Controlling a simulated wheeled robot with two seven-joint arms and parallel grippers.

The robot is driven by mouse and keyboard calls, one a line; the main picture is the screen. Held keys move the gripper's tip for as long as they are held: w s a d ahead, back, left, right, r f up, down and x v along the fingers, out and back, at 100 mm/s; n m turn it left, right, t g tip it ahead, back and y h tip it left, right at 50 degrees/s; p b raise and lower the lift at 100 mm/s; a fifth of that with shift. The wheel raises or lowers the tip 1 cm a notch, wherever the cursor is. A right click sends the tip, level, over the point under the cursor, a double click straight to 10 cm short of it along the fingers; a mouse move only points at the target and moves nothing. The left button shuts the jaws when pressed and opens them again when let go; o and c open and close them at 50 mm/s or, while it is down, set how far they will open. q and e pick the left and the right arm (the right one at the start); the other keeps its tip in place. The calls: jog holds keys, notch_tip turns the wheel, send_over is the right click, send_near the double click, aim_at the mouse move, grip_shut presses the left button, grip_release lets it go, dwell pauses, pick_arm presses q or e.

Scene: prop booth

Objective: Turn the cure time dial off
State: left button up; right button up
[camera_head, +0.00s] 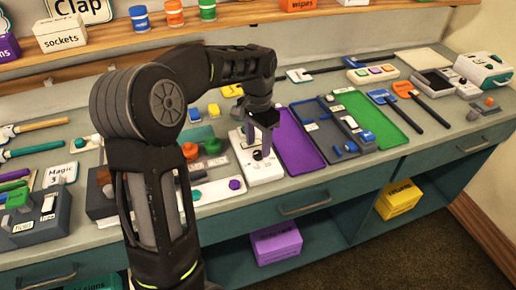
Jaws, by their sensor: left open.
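A small white box (264,173) stands on the counter, with a dark round knob (258,156) on its top. I cannot read a label that names it as the cure time dial. My left gripper (259,148) reaches down over this box from above. Its fingers are open, one on each side of the knob's place. I cannot tell whether they touch the knob, and the gripper partly hides the box's upper face. The knob's pointer setting is too small to read. My right gripper is not in view.
A purple tray (300,145) lies close right of the box, then a grey tray and a green tray (372,122). Green and red knobs (190,151) and a panel with a magenta knob (235,184) are at the left. A shelf runs behind.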

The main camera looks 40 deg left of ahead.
aim_at(258, 153)
pick_arm(q)
notch_tip(258, 153, up, 5)
jog(key=shift+r, duration=0.1)
dwell(0.7)
